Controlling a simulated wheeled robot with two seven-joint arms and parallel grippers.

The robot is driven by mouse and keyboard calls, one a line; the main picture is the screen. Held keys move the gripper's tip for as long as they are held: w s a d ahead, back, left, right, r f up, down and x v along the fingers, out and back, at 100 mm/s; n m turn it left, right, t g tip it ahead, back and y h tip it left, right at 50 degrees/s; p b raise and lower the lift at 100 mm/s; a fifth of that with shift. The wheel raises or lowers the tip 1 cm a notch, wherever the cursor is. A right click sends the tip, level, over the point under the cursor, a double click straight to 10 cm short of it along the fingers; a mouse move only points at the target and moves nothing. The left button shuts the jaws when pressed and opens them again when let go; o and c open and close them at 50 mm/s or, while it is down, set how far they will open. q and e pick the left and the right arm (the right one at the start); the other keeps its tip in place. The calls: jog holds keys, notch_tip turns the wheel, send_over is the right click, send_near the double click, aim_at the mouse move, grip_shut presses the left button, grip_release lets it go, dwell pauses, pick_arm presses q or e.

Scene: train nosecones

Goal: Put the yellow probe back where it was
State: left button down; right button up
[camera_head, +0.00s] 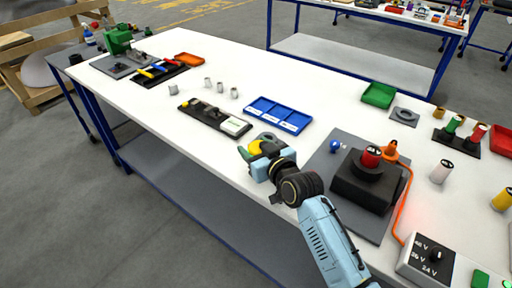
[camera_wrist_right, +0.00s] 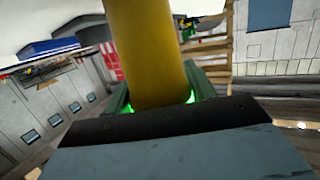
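My right gripper (camera_head: 255,150) is over the front edge of the white table, left of the grey mat. It is shut on a yellow cylinder, the yellow probe (camera_head: 256,146), partly hidden by the fingers. In the right wrist view the probe (camera_wrist_right: 147,50) stands out between the two green-edged fingers (camera_wrist_right: 155,103); its far end is out of frame. A black rack (camera_head: 457,143) at the right holds a green probe (camera_head: 454,124) and a red probe (camera_head: 478,132). Another yellow cylinder (camera_head: 502,200) stands at the right edge. My left gripper is not in view.
A black block (camera_head: 365,185) with a red cylinder and orange cable stands on the grey mat (camera_head: 322,165). A meter box (camera_head: 425,260) is at the front right. A blue tray (camera_head: 278,114), a black device (camera_head: 214,118) and small grey cylinders lie behind and left of the gripper.

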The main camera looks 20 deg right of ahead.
jog(key=o, duration=0.4)
jog(key=shift+s+r, duration=0.1)
jog(key=shift+r, duration=0.05)
jog(key=p+v, duration=0.1)
jog(key=v, duration=1.1)
jog(key=shift+p, duration=0.3)
